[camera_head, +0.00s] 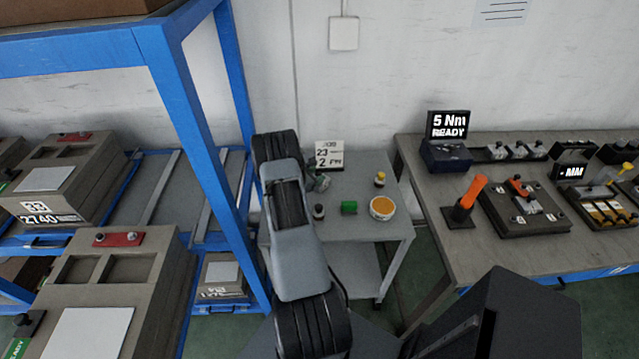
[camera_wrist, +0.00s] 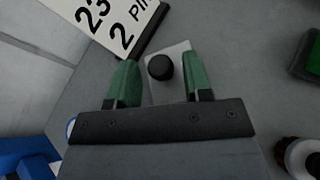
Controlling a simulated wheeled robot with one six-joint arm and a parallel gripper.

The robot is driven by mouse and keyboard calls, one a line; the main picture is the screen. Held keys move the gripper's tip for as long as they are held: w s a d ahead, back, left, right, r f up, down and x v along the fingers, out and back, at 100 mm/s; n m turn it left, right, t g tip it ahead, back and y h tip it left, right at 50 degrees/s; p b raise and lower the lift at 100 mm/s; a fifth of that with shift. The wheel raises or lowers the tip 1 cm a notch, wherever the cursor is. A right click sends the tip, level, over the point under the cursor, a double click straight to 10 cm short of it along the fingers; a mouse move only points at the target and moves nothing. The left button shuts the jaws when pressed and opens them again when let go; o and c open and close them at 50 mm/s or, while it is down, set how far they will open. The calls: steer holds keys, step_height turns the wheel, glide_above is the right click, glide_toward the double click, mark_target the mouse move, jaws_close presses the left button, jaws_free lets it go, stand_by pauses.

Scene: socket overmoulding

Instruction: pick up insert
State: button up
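A light grey block with a round black knob, probably the insert (camera_wrist: 160,67), lies on the grey table in the wrist view. My gripper (camera_wrist: 163,82) is open, with one green finger to the left of the block and the other to the right. The knob is between the fingers, and I see a gap on both sides. The near end of the block is hidden by the gripper body. In the head view my gripper (camera_head: 321,183) is small and partly hidden by my arm, and the insert cannot be made out clearly.
A sign card (camera_head: 329,155) stands just behind my gripper. On the small table (camera_head: 350,233) are a dark-capped bottle (camera_head: 318,211), a green block (camera_head: 348,207), a round tub (camera_head: 382,208) and a yellow-capped bottle (camera_head: 380,179). A blue rack (camera_head: 190,120) is at left, a workbench (camera_head: 420,165) at right.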

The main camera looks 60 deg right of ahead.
jaws_close()
steer(key=shift+r, duration=0.2)
stand_by(0.4)
